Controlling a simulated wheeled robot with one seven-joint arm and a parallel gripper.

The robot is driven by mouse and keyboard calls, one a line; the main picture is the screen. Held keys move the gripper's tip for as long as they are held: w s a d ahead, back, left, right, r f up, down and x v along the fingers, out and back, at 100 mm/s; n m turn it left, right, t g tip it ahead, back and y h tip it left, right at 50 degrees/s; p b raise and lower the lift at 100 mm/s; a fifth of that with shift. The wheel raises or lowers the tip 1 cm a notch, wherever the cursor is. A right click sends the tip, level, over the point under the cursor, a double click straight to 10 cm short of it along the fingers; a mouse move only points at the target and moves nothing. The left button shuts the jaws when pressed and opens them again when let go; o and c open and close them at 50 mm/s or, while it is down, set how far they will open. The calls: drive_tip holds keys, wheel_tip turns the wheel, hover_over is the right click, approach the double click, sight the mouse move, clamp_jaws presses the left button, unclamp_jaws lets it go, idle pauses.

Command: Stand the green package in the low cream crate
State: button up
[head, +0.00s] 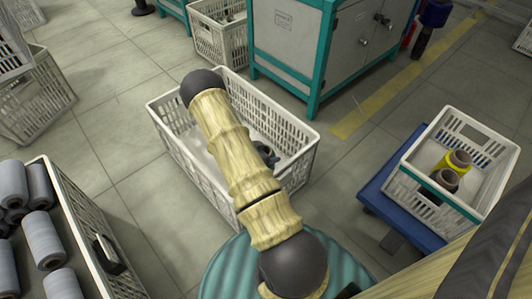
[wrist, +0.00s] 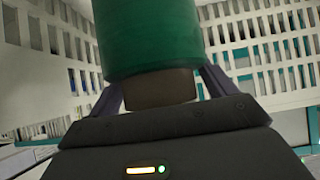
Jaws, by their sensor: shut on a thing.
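The green package (wrist: 150,38), a thick green roll on a brown core (wrist: 158,90), fills the upper middle of the wrist view. My gripper (wrist: 162,82) is shut on its core end, one finger on each side. The low cream crate (head: 168,137) stands on the floor in the middle of the head view, with my arm across it. Its slotted walls (wrist: 268,55) surround the package in the wrist view. The package is hidden in the head view. I cannot tell whether it touches the crate floor.
A cream crate (head: 497,146) with a yellow and a brown package sits on a blue cart (head: 375,196) at right. A crate of grey packages (head: 75,213) is at lower left. A teal and grey cabinet (head: 290,45) stands behind the low crate. Floor between is clear.

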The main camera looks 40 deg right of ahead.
drive_tip(key=shift+f, duration=0.1)
drive_tip(key=o, duration=1.4)
drive_tip(key=shift+r, duration=0.25)
drive_tip(key=shift+a+r+p, duration=0.25)
drive_tip(key=shift+a+p, duration=0.05)
drive_tip(key=shift+p, duration=0.05)
drive_tip(key=p+v, duration=0.3)
drive_tip(key=v, duration=0.3)
drive_tip(key=shift+p, duration=0.35)
drive_tip(key=shift+a+r, duration=0.1)
drive_tip(key=shift+a, duration=0.15)
